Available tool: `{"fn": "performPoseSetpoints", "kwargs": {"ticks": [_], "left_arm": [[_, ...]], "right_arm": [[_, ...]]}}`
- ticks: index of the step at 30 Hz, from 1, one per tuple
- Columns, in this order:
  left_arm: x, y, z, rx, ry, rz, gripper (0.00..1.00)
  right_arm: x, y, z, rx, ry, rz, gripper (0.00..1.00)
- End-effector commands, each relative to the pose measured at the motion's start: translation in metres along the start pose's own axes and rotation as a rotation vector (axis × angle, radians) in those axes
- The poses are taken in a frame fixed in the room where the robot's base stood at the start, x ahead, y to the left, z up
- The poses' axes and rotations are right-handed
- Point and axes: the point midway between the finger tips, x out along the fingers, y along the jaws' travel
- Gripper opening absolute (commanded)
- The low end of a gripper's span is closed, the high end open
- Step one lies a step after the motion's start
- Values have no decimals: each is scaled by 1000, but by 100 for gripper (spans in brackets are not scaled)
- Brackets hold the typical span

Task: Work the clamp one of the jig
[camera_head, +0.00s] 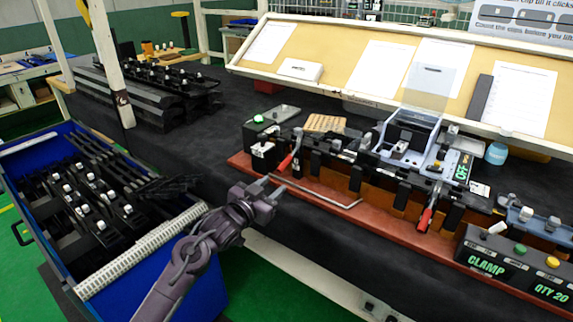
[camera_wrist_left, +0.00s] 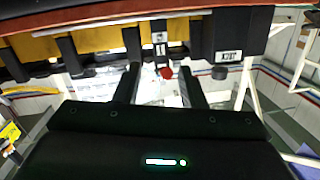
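The jig is a row of dark and orange blocks on a red-brown base board (camera_head: 400,238) along the bench front. A red-handled clamp (camera_head: 286,163) stands at its left end, and a second red-handled clamp (camera_head: 426,217) is farther right. My left gripper (camera_head: 273,188) is just in front of the left clamp. In the left wrist view its two fingers (camera_wrist_left: 164,84) are open and apart, with a round red end (camera_wrist_left: 167,73) visible between them; contact cannot be told. My right gripper is not in view.
A bent metal rod (camera_head: 318,192) lies along the board close to my gripper. A blue bin (camera_head: 190,285) of black trim parts stands at left. Black panels read CLAMP (camera_head: 486,264) and QTY 20 (camera_head: 548,292) at right. A small screen reads OFF (camera_head: 462,172).

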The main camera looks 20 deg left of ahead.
Motion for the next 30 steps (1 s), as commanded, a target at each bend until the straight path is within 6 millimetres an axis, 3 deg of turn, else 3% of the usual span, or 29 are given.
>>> {"fn": "performPoseSetpoints", "kwargs": {"ticks": [3, 6, 18, 24, 30], "left_arm": [[7, -10, -21, 8, 70, 10, 37], [13, -12, -28, 8, 92, 15, 37], [71, -11, -34, 6, 91, 14, 37], [84, -11, -34, 7, 91, 14, 37], [86, -10, -34, 8, 90, 15, 37]], "right_arm": [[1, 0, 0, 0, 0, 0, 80], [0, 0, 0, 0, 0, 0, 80], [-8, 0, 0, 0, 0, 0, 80], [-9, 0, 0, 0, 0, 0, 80], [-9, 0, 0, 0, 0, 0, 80]]}}
